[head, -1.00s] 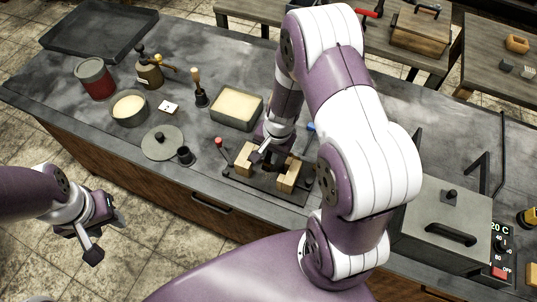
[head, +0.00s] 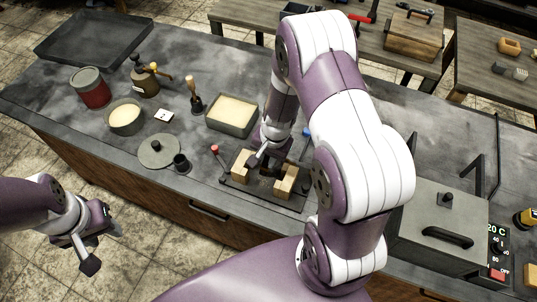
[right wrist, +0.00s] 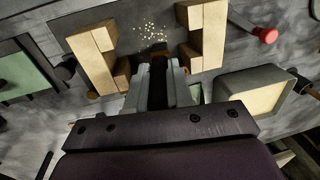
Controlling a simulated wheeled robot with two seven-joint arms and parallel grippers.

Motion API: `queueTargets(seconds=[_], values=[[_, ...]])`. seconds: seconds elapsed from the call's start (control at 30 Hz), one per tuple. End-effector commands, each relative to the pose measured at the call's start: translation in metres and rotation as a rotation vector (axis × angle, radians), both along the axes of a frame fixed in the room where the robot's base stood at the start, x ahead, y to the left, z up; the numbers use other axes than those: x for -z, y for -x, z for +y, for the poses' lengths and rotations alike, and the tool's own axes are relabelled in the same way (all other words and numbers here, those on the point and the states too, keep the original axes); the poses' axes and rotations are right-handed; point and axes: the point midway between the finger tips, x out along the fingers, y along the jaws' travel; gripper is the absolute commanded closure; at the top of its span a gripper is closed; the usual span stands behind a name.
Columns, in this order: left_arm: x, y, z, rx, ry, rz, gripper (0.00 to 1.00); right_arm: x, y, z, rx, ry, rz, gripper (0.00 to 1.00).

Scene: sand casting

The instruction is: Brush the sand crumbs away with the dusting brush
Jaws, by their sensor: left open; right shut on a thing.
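My right gripper (right wrist: 158,82) is shut on the dusting brush (right wrist: 158,68), whose dark body shows between the fingers; its tip is partly hidden. In the head view my right gripper (head: 262,153) is low between two wooden blocks (head: 242,164) (head: 286,180) on a dark board (head: 233,183). In the right wrist view pale sand crumbs (right wrist: 151,33) lie scattered on the board between the blocks, just beyond the brush. I cannot tell whether the brush touches the board. My left gripper (head: 94,250) is open and empty, off the bench's front edge.
A sand-filled box (head: 231,115) stands behind the board. A red-knobbed rod (head: 215,150) is beside its left side. A round lid (head: 158,151) and small black cup (head: 181,163) stand to the left. A grey furnace (head: 440,222) stands to the right.

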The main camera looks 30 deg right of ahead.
Motion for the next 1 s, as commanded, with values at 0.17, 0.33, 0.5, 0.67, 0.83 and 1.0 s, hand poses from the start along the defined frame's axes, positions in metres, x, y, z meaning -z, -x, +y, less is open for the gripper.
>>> queueTargets(seconds=[0.17,0.33,0.5,0.67,0.83,1.0], values=[[0.002,0.0,0.0,0.0,0.0,0.0,0.57,0.0,0.004,0.005,0.0,0.0,0.0,1.0],[0.003,0.0,0.0,0.0,0.0,0.0,0.57,0.0,0.007,0.009,-0.001,0.001,-0.001,1.0],[0.005,0.0,0.0,0.0,0.0,0.0,0.57,0.001,0.012,0.014,0.0,0.001,-0.001,1.0],[0.007,0.0,0.0,0.0,0.0,0.0,0.57,0.001,0.016,0.018,0.0,0.001,-0.001,1.0],[0.008,0.0,0.0,0.0,0.0,0.0,0.57,0.001,0.019,0.023,-0.001,0.0,0.0,1.0],[0.01,0.0,0.0,0.0,0.0,0.0,0.57,0.0,0.024,0.028,-0.001,0.0,0.0,1.0]])
